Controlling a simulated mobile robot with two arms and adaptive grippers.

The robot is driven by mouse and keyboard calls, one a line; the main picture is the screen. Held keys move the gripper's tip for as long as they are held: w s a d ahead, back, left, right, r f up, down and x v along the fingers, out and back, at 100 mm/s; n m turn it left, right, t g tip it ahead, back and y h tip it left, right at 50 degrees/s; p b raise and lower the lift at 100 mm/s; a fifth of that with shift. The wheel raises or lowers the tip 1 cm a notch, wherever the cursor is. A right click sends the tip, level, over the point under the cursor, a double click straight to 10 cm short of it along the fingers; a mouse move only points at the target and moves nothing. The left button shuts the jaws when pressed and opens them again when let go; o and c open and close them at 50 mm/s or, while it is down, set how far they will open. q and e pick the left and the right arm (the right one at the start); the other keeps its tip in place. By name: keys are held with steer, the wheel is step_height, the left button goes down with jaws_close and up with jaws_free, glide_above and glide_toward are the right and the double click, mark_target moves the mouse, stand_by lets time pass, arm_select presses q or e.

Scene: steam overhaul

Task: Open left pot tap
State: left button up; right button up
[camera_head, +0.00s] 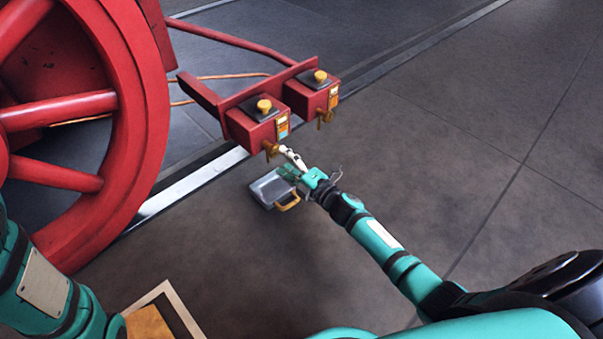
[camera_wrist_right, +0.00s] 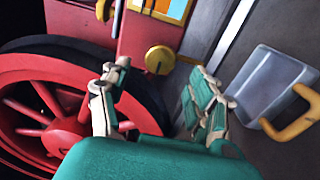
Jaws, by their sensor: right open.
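The left pot (camera_head: 250,132) is a red box with a yellow knob (camera_head: 264,105) on top. Its brass tap (camera_head: 270,149) hangs at the lower front; in the right wrist view the tap (camera_wrist_right: 159,60) shows as a round brass disc with a stem to the right. My right gripper (camera_head: 290,163) is open and empty, close to this tap. In the right wrist view its fingers (camera_wrist_right: 160,76) stand apart, with the tap between and beyond their tips; I cannot tell whether they touch it. My left gripper is out of view; only my left arm shows.
A grey pan (camera_head: 263,190) with an orange handle (camera_head: 289,201) lies below the left pot; it also shows in the wrist view (camera_wrist_right: 262,85). The right pot (camera_head: 303,99) with its own tap (camera_head: 325,118) stands beside. A red wheel (camera_head: 150,130) is at left. Floor at right is clear.

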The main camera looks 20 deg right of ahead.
steer(key=v, duration=0.8)
steer(key=shift+s, duration=0.1)
